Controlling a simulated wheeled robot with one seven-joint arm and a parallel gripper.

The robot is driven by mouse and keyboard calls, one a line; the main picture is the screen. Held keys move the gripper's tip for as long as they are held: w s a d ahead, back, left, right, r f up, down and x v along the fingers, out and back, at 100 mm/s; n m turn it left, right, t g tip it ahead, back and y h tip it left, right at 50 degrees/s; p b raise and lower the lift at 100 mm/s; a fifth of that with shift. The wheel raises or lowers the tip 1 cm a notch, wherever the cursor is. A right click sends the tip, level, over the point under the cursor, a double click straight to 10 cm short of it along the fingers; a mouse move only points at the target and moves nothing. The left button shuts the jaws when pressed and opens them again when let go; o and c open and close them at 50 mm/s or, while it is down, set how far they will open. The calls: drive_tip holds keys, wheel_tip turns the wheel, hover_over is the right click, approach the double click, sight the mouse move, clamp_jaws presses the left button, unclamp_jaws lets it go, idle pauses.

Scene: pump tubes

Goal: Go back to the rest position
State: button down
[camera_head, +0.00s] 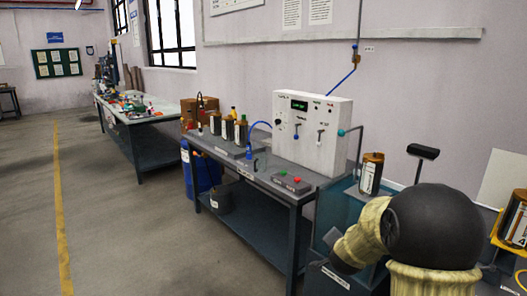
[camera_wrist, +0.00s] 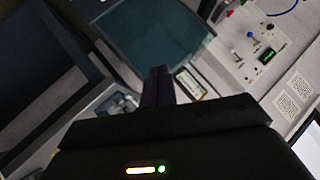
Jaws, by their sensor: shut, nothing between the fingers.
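In the wrist view my gripper (camera_wrist: 158,82) has its two dark fingers together with nothing between them. The fingertips point towards a dark teal surface (camera_wrist: 150,35). A tube with a pale label (camera_wrist: 190,83) shows just right of the fingers, apart from them as far as I can tell. In the head view my arm is at the lower right, and the gripper cannot be made out there. A dark and copper tube (camera_head: 371,174) stands upright on a teal box (camera_head: 347,208) left of my arm. Several similar tubes (camera_head: 228,128) stand in a row on the grey workbench (camera_head: 262,178).
A white control panel (camera_head: 310,150) stands on the workbench, with a button box (camera_head: 291,184) in front. A yellow holder (camera_head: 509,213) with a tube is close right of my arm. A blue barrel (camera_head: 203,178) stands below the workbench. The floor (camera_head: 110,225) at left is clear.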

drive_tip(key=s+a+f+n+g+y, duration=0.1)
drive_tip(key=s+a+f+n+g, duration=0.2)
drive_tip(key=s, duration=0.6)
drive_tip(key=s+a+n+g+y, duration=0.1)
drive_tip(key=s+a+n+g, duration=0.2)
drive_tip(key=s, duration=0.7)
drive_tip(key=s+a+f+n+g+y, duration=0.1)
drive_tip(key=s+f+n+g, duration=0.1)
drive_tip(key=s+n, duration=0.5)
wheel_tip(320, 180, up, 22)
drive_tip(key=s+m+p, duration=0.1)
drive_tip(key=m+p, duration=0.1)
drive_tip(key=p, duration=2)
drive_tip(key=shift+s+a+r, duration=0.2)
drive_tip(key=shift+s, duration=0.05)
